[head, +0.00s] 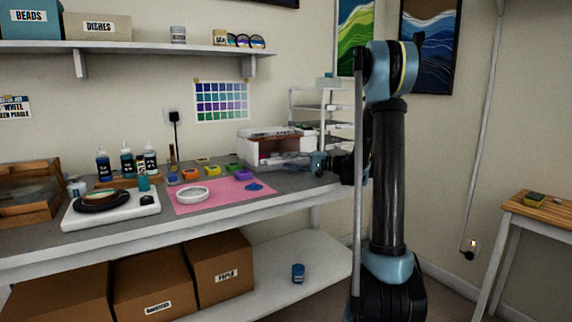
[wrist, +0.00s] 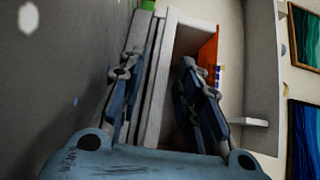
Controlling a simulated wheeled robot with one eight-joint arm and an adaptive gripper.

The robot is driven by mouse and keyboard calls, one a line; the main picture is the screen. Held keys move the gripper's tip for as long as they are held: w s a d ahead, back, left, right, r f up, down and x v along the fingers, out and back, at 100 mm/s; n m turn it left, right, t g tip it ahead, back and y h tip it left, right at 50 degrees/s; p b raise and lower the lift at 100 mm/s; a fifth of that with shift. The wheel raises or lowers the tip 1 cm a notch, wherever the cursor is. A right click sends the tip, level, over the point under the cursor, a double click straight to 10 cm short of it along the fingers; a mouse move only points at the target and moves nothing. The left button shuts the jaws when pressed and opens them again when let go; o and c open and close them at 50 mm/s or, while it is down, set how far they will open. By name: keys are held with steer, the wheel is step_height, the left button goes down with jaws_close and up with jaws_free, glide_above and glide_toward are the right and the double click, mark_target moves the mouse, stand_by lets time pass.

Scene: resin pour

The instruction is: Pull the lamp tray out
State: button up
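The white lamp box (head: 262,136) stands at the back right of the grey bench in the head view, with a reddish interior showing. A pale, low part that looks like its tray (head: 290,161) is at its lower right. In the wrist view, the white lamp housing (wrist: 172,45) with an orange panel (wrist: 208,50) lies ahead between my fingers. My gripper (wrist: 166,42) is open, its two fingers spread on either side of a pale upright edge. I cannot tell whether either finger touches it. In the head view, my gripper (head: 321,164) is at the lamp's right, partly hidden by my arm.
A pink mat (head: 215,201) with a white ring and coloured pots lies left of the lamp. Bottles, a scale (head: 110,209) and a wooden box (head: 25,195) fill the left bench.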

steer(key=shift+w+a, duration=0.2)
steer(key=shift+a, duration=0.7)
jaws_close()
